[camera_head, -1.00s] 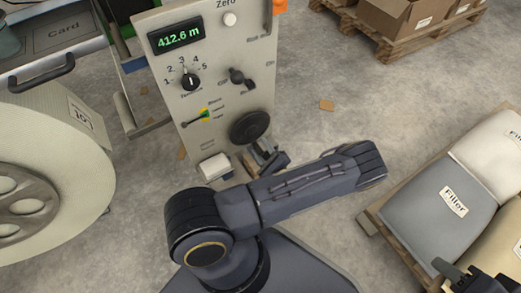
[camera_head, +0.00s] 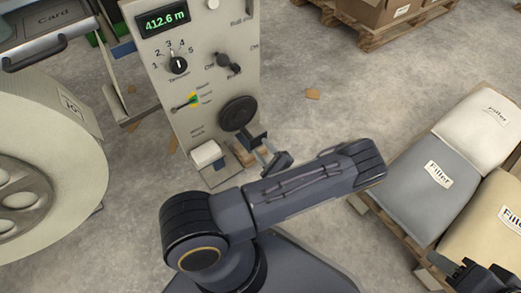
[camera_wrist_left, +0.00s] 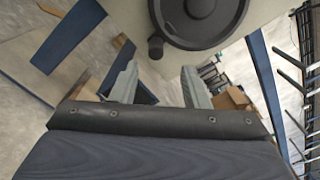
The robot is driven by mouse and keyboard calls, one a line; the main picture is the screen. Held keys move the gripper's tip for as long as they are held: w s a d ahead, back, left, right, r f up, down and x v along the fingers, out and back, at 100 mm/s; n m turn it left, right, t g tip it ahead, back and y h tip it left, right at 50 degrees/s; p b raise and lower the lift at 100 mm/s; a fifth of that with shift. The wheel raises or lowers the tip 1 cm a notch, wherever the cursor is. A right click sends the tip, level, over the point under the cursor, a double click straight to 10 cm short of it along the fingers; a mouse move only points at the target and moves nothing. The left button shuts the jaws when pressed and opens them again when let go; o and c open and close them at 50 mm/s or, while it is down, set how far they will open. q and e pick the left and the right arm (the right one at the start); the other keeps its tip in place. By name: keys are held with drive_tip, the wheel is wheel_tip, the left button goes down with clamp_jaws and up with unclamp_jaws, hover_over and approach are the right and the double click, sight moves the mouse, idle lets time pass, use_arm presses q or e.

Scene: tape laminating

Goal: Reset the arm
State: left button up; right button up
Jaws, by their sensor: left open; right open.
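My left arm reaches across the lower middle of the head view. My left gripper (camera_head: 270,150) is partly hidden behind its own arm, just right of and below the black round hand knob (camera_head: 238,113) on the control panel (camera_head: 210,75). In the left wrist view the two grey fingers of my left gripper (camera_wrist_left: 160,85) stand apart with nothing between them. The dark round knob (camera_wrist_left: 198,15) shows beyond and above the fingertips, apart from them. My right gripper (camera_head: 470,278) shows only in part at the bottom right corner, open, its fingertips hard to make out.
A large white roll (camera_head: 45,150) stands at the left. The panel's display (camera_head: 164,20) reads 412.6 m. Filler sacks (camera_head: 425,180) lie on a pallet at the right. Boxes on a pallet (camera_head: 365,38) stand at the back. Bare floor (camera_head: 340,100) lies between them.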

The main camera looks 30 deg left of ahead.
idle(0.4)
use_arm(q)
drive_tip(key=s+r+n+g+h+p, duration=0.1)
drive_tip(key=s+r+n+g+h, duration=0.9)
drive_tip(key=r, duration=0.4)
drive_tip(key=s+d+r+n+t+h+p, duration=0.1)
drive_tip(key=s+d+r+t+h, duration=0.2)
drive_tip(key=r, duration=0.3)
drive_tip(key=s+d+r+n+t+h, duration=0.2)
drive_tip(key=s+r+t+h, duration=0.15)
drive_tip(key=r, duration=0.35)
drive_tip(key=s+d+r+n+t+h+p, duration=0.1)
drive_tip(key=s+d+r+t+h, duration=0.1)
drive_tip(key=d+r+h, duration=0.3)
wheel_tip(320, 180, up, 39)
drive_tip(key=a+y+p, duration=0.1)
drive_tip(key=p, duration=3.6)
drive_tip(key=shift+a+p, duration=0.35)
